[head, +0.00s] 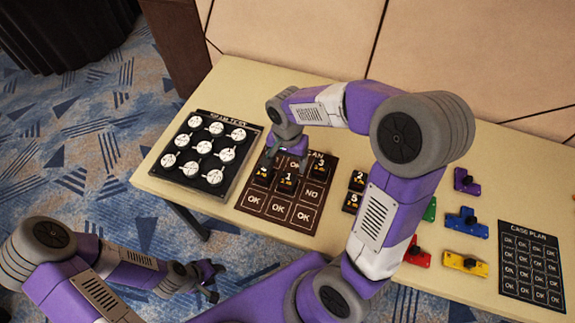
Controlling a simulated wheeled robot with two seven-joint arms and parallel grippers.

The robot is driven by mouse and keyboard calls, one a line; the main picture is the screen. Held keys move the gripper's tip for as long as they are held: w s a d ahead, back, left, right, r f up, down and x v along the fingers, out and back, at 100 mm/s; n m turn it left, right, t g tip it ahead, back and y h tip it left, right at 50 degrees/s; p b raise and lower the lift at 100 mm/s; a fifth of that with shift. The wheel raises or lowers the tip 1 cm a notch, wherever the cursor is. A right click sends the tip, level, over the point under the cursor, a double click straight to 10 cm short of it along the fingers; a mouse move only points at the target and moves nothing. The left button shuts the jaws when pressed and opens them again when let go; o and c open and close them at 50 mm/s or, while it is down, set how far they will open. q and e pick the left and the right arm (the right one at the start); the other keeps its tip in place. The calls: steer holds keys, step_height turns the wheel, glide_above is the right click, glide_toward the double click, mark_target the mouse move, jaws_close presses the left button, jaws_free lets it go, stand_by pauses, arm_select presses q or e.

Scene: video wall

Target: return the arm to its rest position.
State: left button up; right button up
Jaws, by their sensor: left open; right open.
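My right arm (395,215) reaches over the table (240,85) from the front. Its gripper (286,160) points down, open, above the back left part of a brown board (281,209) with OK and NO squares. Numbered black blocks sit on this board, one of them a block marked 1 (288,182) just in front of the fingers. I see nothing between the fingers; I cannot tell whether they touch a block. My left gripper (212,284) is open and empty, low in front of the table over the carpet.
A black tray (238,168) with several white round discs stands at the left. More numbered blocks (352,201) lie right of the board. Purple (467,182), blue (467,222), red (417,255) and yellow (465,264) pieces lie near a dark CASE PLAN board (531,264).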

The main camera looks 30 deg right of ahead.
steer(key=shift+r, duration=0.7)
